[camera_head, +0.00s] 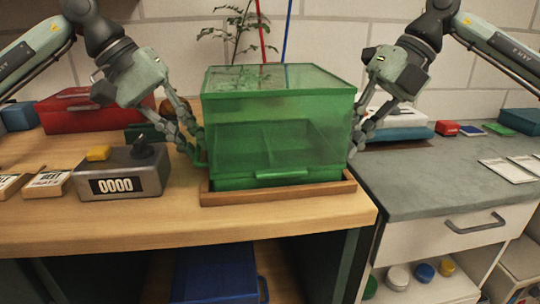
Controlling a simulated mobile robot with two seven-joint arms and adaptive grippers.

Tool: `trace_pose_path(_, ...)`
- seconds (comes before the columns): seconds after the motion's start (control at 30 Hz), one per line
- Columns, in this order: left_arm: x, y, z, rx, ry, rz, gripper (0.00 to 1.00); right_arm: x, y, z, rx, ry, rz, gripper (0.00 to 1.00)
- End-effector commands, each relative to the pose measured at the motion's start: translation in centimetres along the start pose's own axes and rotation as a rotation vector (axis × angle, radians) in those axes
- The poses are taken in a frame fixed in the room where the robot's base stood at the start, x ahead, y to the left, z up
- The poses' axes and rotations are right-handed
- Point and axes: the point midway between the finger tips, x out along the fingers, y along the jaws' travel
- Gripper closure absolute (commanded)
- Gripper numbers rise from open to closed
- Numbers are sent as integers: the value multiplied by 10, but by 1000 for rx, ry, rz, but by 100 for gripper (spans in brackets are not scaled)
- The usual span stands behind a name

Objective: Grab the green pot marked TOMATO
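I see no pot marked TOMATO in the head view. A green see-through box (278,150) with a lid and a front handle stands on a wooden tray (280,193). Dividers show faintly inside it. My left gripper (198,150) is at the box's left side, and my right gripper (356,138) is at its right side. The fingertips are close to the side walls and partly hidden. I cannot tell whether they touch or hold the box. A leafy plant (240,32) shows behind the box; its base is hidden.
A grey device (122,174) reading 0000 stands left of the box. A red case (85,112) is behind it. On the right is a grey counter (420,185) with a drawer. A blue crate (215,275) sits below the wooden table. The table's front strip is clear.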

Motion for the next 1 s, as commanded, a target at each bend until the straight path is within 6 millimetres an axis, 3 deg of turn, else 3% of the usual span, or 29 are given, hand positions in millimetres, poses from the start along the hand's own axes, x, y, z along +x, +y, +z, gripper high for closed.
trace_pose_path(0.37,7,0,0,0,0,1,87,8,0,0,0,0,1,86)
trace_pose_path(0.5,7,0,0,0,0,1,100,7,0,0,0,0,1,100)
trace_pose_path(1.0,6,0,0,0,1,1,100,6,0,0,-1,-1,1,100)
